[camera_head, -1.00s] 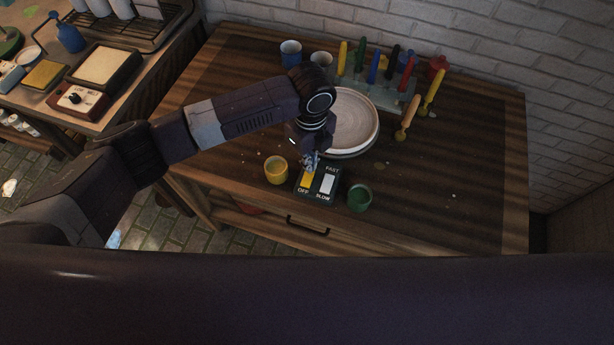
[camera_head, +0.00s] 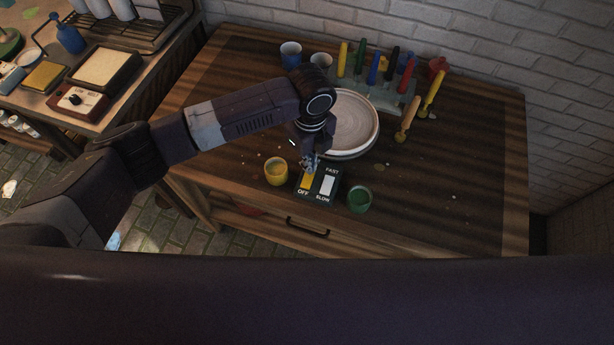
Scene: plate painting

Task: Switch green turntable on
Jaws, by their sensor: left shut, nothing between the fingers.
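A dark control box (camera_head: 317,198) lies near the table's front edge. It has a yellow switch (camera_head: 306,182) over the word OFF and a white switch (camera_head: 328,185) between FAST and SLOW. My left gripper (camera_head: 309,165) is shut and empty, tips down, at the back end of the yellow switch. I cannot tell whether it touches. Behind the box is a round turntable with a pale plate (camera_head: 352,120) on it. My left arm hides its left part, and I see no clear green on it. My right gripper is not in view.
A yellow cup (camera_head: 276,172) stands close left of the box, and a green cup (camera_head: 359,199) close right. A rack (camera_head: 392,100) with several coloured tools stands behind the plate. Two brushes lie right of it. The right part of the table (camera_head: 465,190) is mostly clear.

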